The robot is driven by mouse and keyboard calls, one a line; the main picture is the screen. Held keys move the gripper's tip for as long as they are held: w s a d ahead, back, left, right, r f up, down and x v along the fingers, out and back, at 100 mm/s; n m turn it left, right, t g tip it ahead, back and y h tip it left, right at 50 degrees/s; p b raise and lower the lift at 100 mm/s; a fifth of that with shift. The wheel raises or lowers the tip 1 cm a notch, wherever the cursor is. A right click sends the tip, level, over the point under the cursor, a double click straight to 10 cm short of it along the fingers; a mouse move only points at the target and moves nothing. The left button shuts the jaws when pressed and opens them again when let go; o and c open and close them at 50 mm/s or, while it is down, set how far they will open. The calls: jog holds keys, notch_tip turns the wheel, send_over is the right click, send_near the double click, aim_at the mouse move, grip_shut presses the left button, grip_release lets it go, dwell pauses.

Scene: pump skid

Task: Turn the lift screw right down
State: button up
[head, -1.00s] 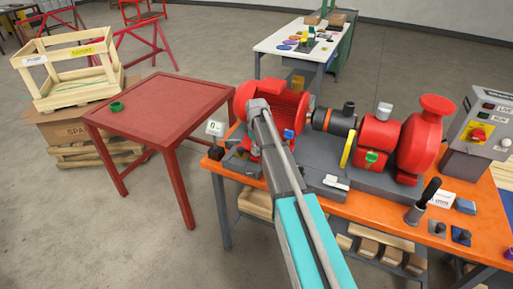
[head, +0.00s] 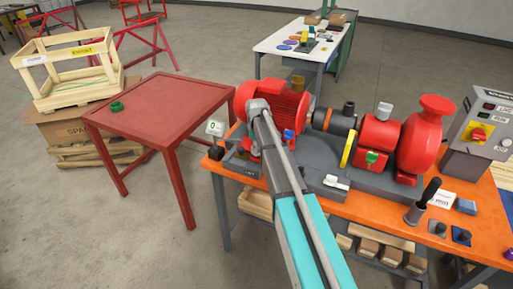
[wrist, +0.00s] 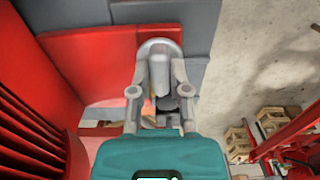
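The red motor (head: 287,108) sits on the grey skid base (head: 318,180) on the orange bench. A plate marked LIFT (head: 250,172) is at the base's left end. In the head view my arm crosses the motor and my gripper's fingers cannot be made out. In the wrist view my gripper (wrist: 160,95) reaches down beside the red ribbed motor (wrist: 35,130). A pale grey rounded piece shows at and between the fingers; I cannot tell whether it is the lift screw's head or part of the fingers. The screw is not clearly visible.
A small display reading 0 (head: 214,128) stands at the bench's left end. The red pump (head: 420,140) and control box (head: 478,125) are to the right.

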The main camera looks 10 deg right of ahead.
jog(key=o, duration=0.4)
jog(key=shift+o, duration=0.2)
jog(key=shift+m, duration=0.5)
